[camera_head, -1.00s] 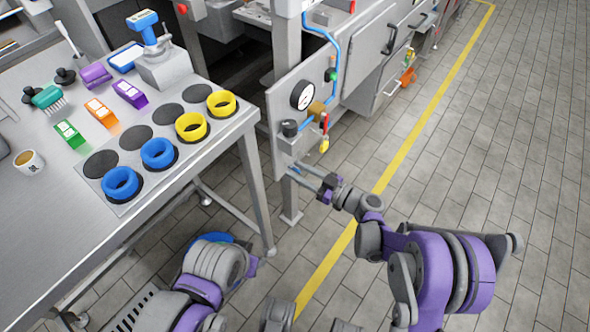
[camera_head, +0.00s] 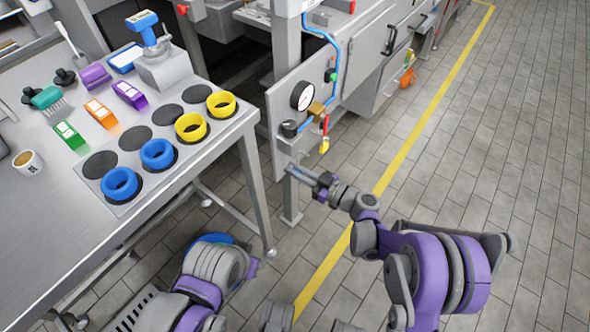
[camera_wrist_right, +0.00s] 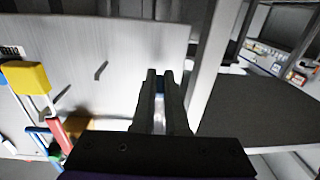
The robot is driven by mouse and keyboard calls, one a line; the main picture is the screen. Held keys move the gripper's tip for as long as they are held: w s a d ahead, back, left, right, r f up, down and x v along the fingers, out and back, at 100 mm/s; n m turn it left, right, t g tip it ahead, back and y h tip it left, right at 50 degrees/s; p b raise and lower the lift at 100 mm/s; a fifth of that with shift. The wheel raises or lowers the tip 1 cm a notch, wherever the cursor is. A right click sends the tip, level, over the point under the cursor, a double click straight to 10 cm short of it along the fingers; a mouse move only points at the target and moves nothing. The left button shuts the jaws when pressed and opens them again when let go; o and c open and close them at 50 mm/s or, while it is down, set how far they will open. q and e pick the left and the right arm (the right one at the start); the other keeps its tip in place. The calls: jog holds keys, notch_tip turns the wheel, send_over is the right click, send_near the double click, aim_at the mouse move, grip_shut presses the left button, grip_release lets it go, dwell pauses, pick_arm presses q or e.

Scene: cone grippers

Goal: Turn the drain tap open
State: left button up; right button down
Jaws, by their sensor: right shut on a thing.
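My right gripper (camera_head: 294,169) reaches in at the lower front of the machine's grey panel (camera_head: 281,112). Its two fingers are close together, shut on a small blue part, likely the drain tap's handle (camera_wrist_right: 159,86). In the right wrist view the gripper (camera_wrist_right: 159,76) shows the blue between the fingertips. The fingers hide most of the tap, so its angle cannot be told. Above it on the panel is a separate red lever with a yellow end (camera_head: 325,143), apart from the gripper; its yellow end also shows in the right wrist view (camera_wrist_right: 28,78). My left gripper is not in view.
A round gauge (camera_head: 302,96), a brass fitting (camera_head: 316,109) and a blue pipe (camera_head: 336,58) sit above the gripper. A steel table (camera_head: 60,190) with blue and yellow rings stands at the left. The tiled floor at the right is clear.

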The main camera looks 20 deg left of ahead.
jog(key=shift+m+t, duration=0.4)
jog(key=shift+t, duration=0.2)
jog(key=c, duration=0.9)
grip_release()
jog(key=shift+c, duration=0.2)
jog(key=shift+s, duration=0.1)
jog(key=p+v, duration=0.1)
jog(key=v, duration=0.9)
jog(key=shift+s+d+r, duration=0.15)
jog(key=shift+d, duration=0.2)
